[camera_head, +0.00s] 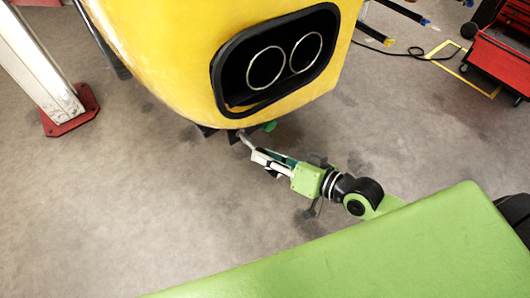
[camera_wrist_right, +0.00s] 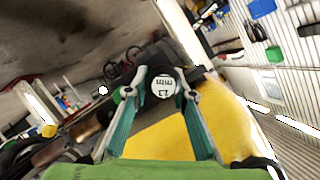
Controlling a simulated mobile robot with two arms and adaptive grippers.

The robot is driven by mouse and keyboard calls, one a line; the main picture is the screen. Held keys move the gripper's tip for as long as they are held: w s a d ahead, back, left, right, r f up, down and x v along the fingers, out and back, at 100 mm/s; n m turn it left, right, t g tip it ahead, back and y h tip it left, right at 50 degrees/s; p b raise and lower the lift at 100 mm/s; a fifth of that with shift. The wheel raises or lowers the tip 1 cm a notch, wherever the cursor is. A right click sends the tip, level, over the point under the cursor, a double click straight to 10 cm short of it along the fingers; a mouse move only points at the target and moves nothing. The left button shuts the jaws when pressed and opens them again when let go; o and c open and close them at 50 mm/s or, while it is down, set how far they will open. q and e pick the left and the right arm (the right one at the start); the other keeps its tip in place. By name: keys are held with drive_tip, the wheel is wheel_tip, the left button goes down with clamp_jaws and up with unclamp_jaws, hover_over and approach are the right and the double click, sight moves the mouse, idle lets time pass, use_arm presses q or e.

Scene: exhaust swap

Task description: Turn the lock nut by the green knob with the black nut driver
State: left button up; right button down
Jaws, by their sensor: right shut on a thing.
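My right gripper (camera_head: 262,160) reaches in from the lower right, below the yellow car's rear, and is shut on the black nut driver. In the right wrist view the driver's round pale end cap (camera_wrist_right: 164,87), with "mm" printed on it, shows between the fingertips of the right gripper (camera_wrist_right: 161,92). In the head view its metal shaft (camera_head: 246,141) points up and left to the car's underside. The green knob (camera_head: 270,126) sits just right of the shaft tip, under the bumper. The lock nut is too small or hidden to make out. My left gripper is not in view.
The yellow car (camera_head: 175,60) with a dark twin-pipe exhaust opening (camera_head: 275,60) hangs over the work spot. A lift post with a red foot (camera_head: 70,110) stands at left. A red tool cart (camera_head: 500,60) is at far right. The grey floor around my arm is clear.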

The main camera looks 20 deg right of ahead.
drive_tip(key=shift+s+d, duration=0.15)
drive_tip(key=shift+s, duration=0.2)
drive_tip(key=shift+s+d, duration=0.2)
drive_tip(key=shift+s, duration=0.4)
drive_tip(key=shift+s+d, duration=0.2)
drive_tip(key=shift+s, duration=0.4)
drive_tip(key=shift+s+d+r, duration=0.25)
drive_tip(key=shift+s+r, duration=0.1)
drive_tip(key=shift+s, duration=0.25)
drive_tip(key=shift+s+d+r, duration=0.2)
drive_tip(key=shift+s+r, duration=0.2)
drive_tip(key=shift+s, duration=0.25)
drive_tip(key=shift+s+d+r, duration=0.25)
drive_tip(key=shift+s+r, duration=0.1)
drive_tip(key=shift+s, duration=0.25)
